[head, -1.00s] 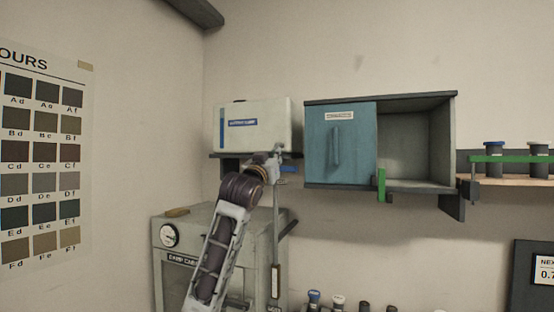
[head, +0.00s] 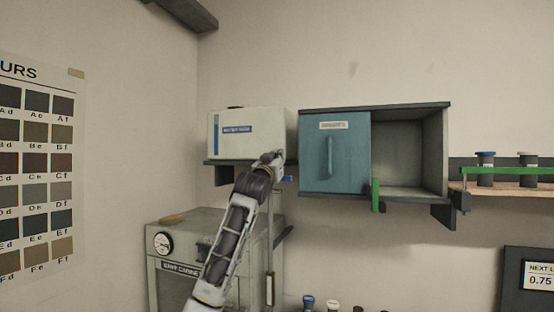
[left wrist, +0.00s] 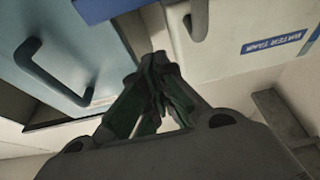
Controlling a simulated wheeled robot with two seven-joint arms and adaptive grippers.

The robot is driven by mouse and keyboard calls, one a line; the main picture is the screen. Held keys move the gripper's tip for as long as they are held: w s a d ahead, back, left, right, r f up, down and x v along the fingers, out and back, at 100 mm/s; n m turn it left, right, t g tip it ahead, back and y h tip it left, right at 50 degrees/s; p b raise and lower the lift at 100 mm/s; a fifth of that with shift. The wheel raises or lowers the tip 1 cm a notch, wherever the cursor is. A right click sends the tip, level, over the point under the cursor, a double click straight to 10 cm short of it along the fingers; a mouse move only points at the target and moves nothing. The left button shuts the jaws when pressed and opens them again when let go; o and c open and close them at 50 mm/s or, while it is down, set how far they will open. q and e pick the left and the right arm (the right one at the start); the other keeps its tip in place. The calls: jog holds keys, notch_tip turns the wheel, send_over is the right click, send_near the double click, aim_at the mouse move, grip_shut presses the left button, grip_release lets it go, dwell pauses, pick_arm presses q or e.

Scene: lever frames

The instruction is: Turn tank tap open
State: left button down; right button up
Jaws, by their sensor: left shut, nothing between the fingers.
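The water tank (head: 240,145) is a pale box with a blue label on a wall shelf, left of the teal cabinet. It also shows in the left wrist view (left wrist: 225,30). A large blue piece (left wrist: 108,8) at the top of the left wrist view appears to be the same lever. My left gripper (head: 279,157) is at the tank's lower right corner, partly covering the tap area. Its fingertips (left wrist: 158,62) are together and empty; contact with the tap cannot be told. My right gripper is not in view.
The teal sliding-door cabinet (head: 335,152) is close on the right, its right half open and empty. A grey drying cabinet (head: 185,230) with a gauge stands below. A rack of capped bottles (head: 510,172) is at the far right.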

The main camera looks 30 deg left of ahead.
pick_arm(q)
jog(key=shift+f+p, duration=0.4)
jog(key=shift+f, duration=1.65)
jog(key=shift+s, duration=0.15)
